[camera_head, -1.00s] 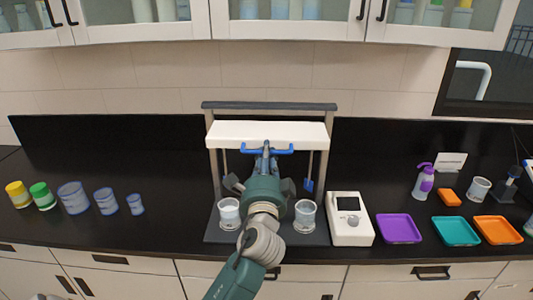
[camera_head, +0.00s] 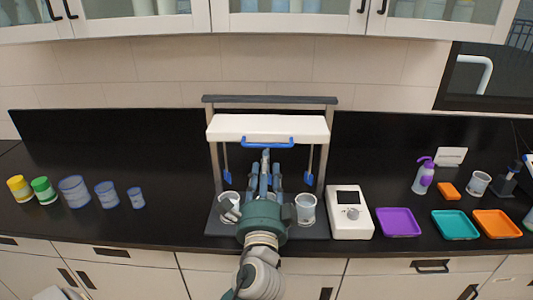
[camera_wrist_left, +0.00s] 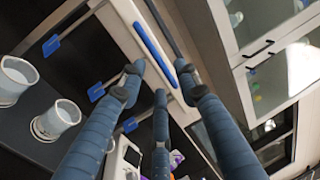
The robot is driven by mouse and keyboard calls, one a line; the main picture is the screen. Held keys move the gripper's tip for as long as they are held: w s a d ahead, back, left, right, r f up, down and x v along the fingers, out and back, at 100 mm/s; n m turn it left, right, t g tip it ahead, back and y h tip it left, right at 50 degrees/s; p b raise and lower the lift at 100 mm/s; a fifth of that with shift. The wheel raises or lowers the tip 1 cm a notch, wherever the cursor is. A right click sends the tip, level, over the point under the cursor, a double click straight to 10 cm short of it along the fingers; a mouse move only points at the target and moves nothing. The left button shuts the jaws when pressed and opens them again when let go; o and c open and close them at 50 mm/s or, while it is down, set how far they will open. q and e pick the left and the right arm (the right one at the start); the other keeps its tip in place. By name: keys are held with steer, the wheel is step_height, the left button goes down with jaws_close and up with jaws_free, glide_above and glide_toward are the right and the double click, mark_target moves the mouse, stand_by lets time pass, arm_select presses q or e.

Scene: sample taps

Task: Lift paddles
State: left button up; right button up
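The stirrer has a white crossbeam (camera_head: 228,128) with a blue handle (camera_head: 245,143) on its front. Blue paddles hang on rods below it: a left paddle (camera_head: 227,178) and a right paddle (camera_head: 308,179), both above the beaker rims. A left beaker (camera_head: 228,199) and a right beaker (camera_head: 306,209) stand on the base. My left gripper (camera_head: 265,160) is in front of the stirrer, its fingers pointing toward the handle from just below. In the left wrist view its fingers (camera_wrist_left: 160,80) are spread and empty, with the handle (camera_wrist_left: 152,48) beyond them. My right gripper is out of view.
A white control box (camera_head: 349,228) stands right of the stirrer. Purple (camera_head: 398,222), teal (camera_head: 455,225) and orange (camera_head: 496,223) trays lie farther right. Several containers, including a green-lidded jar (camera_head: 43,190), stand at left. Wall cabinets (camera_head: 290,28) hang above.

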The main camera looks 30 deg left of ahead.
arm_select(q)
steer(key=shift+v, duration=1.55)
steer(key=shift+f, duration=0.1)
